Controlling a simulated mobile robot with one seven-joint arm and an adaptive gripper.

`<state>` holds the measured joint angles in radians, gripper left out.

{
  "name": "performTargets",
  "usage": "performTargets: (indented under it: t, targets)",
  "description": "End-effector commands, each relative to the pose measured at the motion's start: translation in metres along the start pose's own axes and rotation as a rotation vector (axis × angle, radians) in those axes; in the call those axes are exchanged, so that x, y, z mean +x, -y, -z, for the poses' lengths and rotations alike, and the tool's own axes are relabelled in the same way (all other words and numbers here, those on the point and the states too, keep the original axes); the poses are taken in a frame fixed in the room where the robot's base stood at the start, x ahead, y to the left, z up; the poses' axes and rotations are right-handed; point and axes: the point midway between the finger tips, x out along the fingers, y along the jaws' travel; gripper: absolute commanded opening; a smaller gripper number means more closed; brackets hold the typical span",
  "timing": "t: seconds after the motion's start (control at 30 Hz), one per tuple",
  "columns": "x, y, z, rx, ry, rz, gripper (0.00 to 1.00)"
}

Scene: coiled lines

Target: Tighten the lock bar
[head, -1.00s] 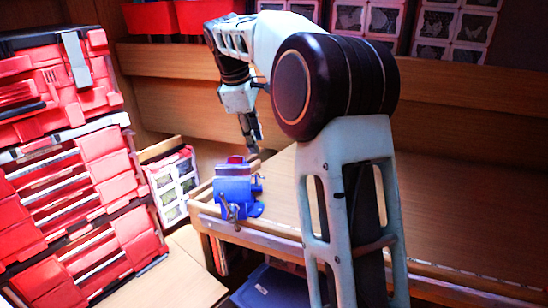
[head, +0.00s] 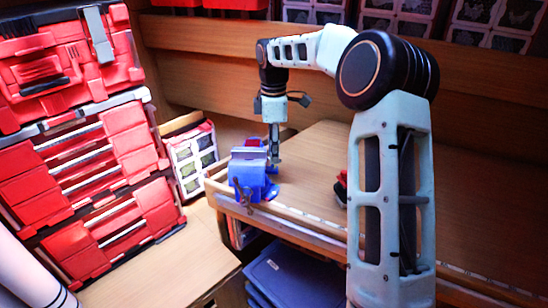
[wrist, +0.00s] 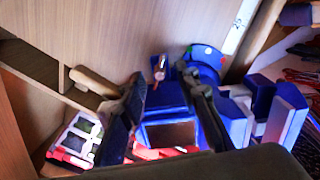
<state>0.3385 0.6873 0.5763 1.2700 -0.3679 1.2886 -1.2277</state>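A blue vise (head: 247,174) is at the near left corner of the wooden bench, with a metal handle (head: 243,194) on its front. In the wrist view, the blue vise body (wrist: 168,105) lies below me. A small copper-coloured metal bar (wrist: 159,68) stands out between my fingertips; it may be the lock bar, but I cannot be sure. My gripper (wrist: 160,76) is open, with one dark finger on each side of this bar and a gap visible to both. In the head view, my gripper (head: 274,158) points down just behind and right of the vise.
A red tool chest (head: 95,150) stands at left. The bench top (head: 310,165) is mostly bare, with a red object (head: 341,188) partly hidden by my arm. Blue bins (head: 290,275) sit below.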

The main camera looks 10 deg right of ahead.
Motion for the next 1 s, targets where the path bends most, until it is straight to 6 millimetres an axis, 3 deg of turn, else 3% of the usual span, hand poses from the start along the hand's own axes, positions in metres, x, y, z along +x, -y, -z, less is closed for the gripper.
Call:
performTargets:
  t: [0.2,0.57,0.83,1.0]
  targets:
    - [0.026,0.000,0.000,0.001,0.000,0.001,0.30]
    - [0.032,0.000,0.000,0.001,0.000,-0.001,0.30]
    - [0.032,0.000,0.000,0.001,0.000,-0.001,0.01]
    - [0.031,0.000,0.000,0.001,0.000,-0.001,0.00]
